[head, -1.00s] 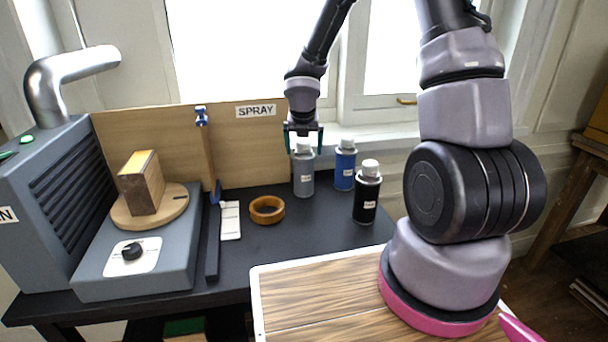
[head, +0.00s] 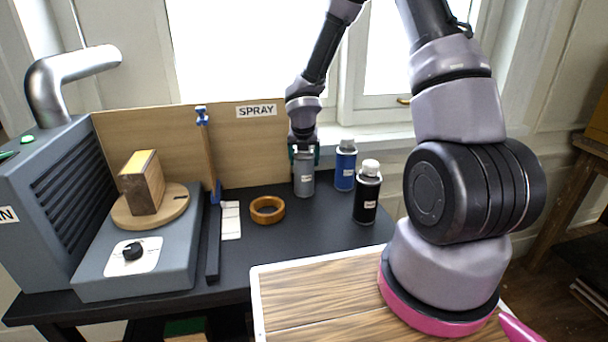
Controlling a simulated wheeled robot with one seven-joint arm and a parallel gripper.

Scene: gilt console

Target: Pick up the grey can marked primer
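The grey can (head: 304,178) stands upright on the dark table below the SPRAY sign, with a small pale label too small to read. My gripper (head: 304,153) points down right over it, with its fingers at the sides of the can's top. The can's cap is hidden by the gripper. I cannot tell whether the fingers touch the can or have closed on it.
A blue can (head: 345,168) and a black can (head: 367,194) stand close to the right. A wooden ring (head: 267,210) lies front left. A post (head: 209,155), a grey machine (head: 137,250) and a wooden block (head: 142,185) stand further left. The board (head: 250,150) is behind.

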